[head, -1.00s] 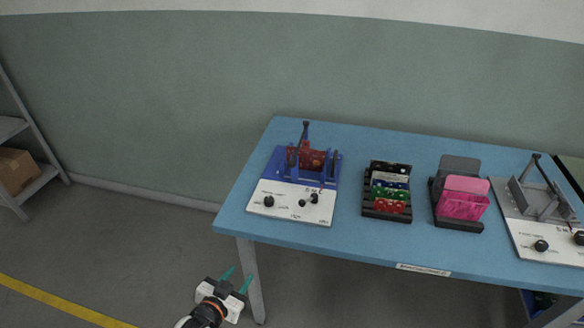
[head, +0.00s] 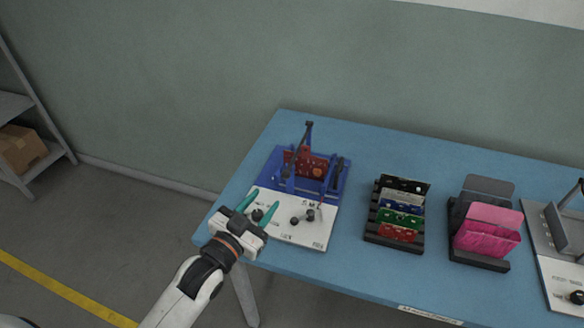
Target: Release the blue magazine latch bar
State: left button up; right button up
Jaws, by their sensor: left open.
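The blue magazine fixture (head: 338,190) stands at the left end of the table, with a white control panel (head: 292,232) at its front. A dark latch bar (head: 303,138) rises from the blue frame, tilted and with a dark knob on top. A red card (head: 312,164) sits in the frame. Black knobs (head: 296,219) and a small lever are on the panel. My left gripper (head: 256,204) is open and empty, its green fingers over the left part of the panel near a black knob. Whether it touches that knob cannot be told. My right gripper is not in view.
A black rack (head: 381,232) of coloured cards stands right of the fixture, then a holder with pink and grey cards (head: 487,233). A grey fixture (head: 545,225) is at the right edge. Blue table (head: 357,262) is bare in front. A shelf with a box (head: 20,148) stands far left.

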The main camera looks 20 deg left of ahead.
aim_at(283, 178)
pick_arm(q)
jog(key=x, duration=0.4)
jog(key=shift+w+r, duration=0.25)
jog(key=x, duration=0.4)
jog(key=shift+w+d+f, duration=0.1)
jog(key=shift+w+f, duration=0.1)
jog(key=shift+w, duration=0.05)
jog(key=shift+x, duration=0.8)
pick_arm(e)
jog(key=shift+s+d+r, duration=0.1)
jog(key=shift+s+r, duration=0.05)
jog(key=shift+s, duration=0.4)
pick_arm(q)
jog(key=shift+s, duration=0.1)
grip_shut()
